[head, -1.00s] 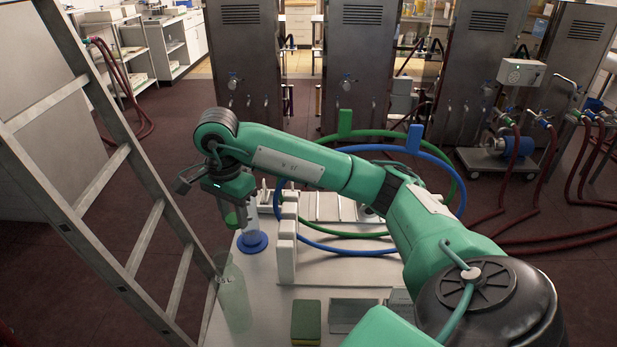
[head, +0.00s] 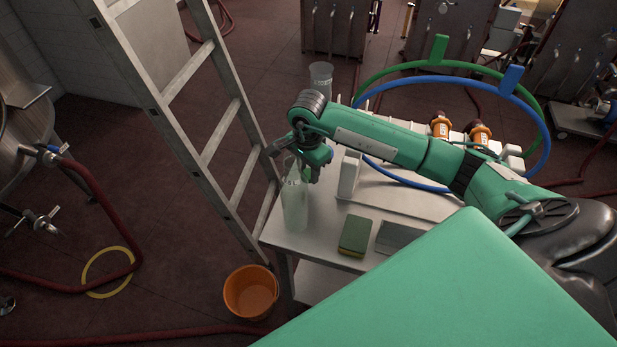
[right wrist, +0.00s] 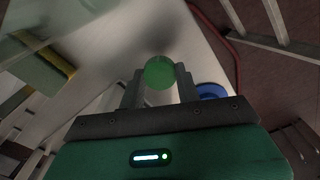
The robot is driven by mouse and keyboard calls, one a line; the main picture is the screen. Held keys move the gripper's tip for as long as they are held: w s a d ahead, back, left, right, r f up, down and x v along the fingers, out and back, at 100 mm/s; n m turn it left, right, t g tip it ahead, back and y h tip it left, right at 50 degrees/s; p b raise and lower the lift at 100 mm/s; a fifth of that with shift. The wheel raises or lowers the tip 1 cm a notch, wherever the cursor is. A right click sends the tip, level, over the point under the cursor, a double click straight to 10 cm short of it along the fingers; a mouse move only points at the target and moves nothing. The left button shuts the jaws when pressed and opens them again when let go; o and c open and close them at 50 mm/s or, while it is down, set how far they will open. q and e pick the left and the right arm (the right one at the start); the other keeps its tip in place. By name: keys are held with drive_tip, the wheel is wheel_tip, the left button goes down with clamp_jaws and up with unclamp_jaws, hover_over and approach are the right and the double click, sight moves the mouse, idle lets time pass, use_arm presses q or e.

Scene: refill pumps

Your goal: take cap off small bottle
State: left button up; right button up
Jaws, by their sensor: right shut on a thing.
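My right gripper (head: 313,176) is at the left end of the table, behind the top of a tall translucent greenish bottle (head: 296,208) that stands upright near the table corner. In the right wrist view, the gripper's two fingers (right wrist: 160,84) are shut on a round green cap (right wrist: 159,72), seen from above. Whether a small bottle is under the cap is hidden; I cannot tell if the cap is on or free. My left gripper is not in view.
A sponge (head: 354,236) lies on the table (head: 288,240). A clear cylinder (head: 320,76) stands behind my arm; a blue base (right wrist: 212,91) shows in the wrist view. A ladder (head: 222,125) leans close on the left. An orange bucket (head: 250,293) is on the floor.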

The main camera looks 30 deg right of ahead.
sight(308, 174)
wheel_tip(308, 174, down, 4)
drive_tip(key=shift+r+p, duration=0.2)
drive_tip(key=shift+p, duration=0.15)
drive_tip(key=shift+f, duration=0.2)
drive_tip(key=shift+f+b, duration=0.2)
drive_tip(key=shift+b, duration=0.1)
drive_tip(key=o, duration=1.1)
drive_tip(key=shift+c, duration=0.2)
drive_tip(key=shift+r, duration=0.1)
